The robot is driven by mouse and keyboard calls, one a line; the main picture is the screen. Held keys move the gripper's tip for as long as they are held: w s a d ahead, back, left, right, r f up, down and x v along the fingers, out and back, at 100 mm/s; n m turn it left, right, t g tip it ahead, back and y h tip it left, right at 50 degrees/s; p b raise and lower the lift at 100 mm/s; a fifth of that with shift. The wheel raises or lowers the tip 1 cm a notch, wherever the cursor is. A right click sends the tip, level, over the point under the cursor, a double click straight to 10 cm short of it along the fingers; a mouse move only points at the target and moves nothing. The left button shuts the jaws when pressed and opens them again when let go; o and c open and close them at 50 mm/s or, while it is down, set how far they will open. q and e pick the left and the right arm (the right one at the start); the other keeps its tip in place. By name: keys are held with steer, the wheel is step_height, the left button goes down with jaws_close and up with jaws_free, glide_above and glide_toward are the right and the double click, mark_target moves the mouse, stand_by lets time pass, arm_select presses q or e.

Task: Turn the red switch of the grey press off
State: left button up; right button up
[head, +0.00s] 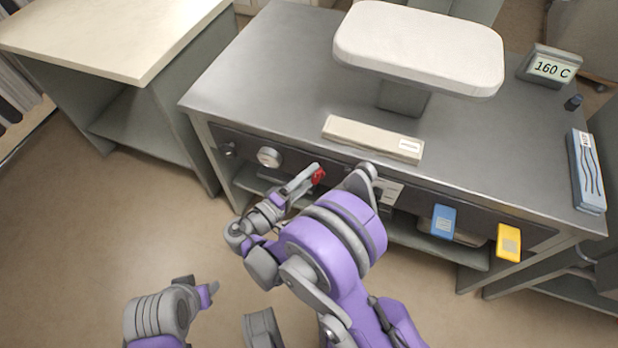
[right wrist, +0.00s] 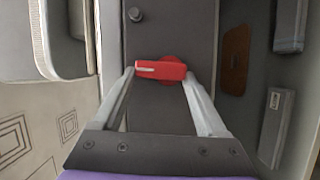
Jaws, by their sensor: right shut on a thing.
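The grey press (head: 270,75) is a metal bench with a white padded board (head: 420,45) on top. Its red switch (head: 318,175) sits on the dark front panel (head: 345,180). In the right wrist view the red switch handle (right wrist: 158,70) lies crosswise between the two fingers, with its round base just behind. My right gripper (head: 314,177) is at the panel, shut on the switch handle; it also shows in the right wrist view (right wrist: 161,73). My left gripper (head: 210,292) hangs low over the floor, away from the press; its jaw opening is not clear.
A blue tag (head: 443,221) and a yellow tag (head: 509,242) hang on the press front, right of my right arm. A round dial (head: 269,157) is left of the switch. A display reading 160 C (head: 552,69) stands on top. Floor at left is clear.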

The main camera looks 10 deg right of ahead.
arm_select(q)
steer(key=shift+f, duration=0.2)
arm_select(e)
steer(key=shift+n, duration=0.5)
steer(key=o, duration=1.3)
steer(key=shift+f, duration=0.1)
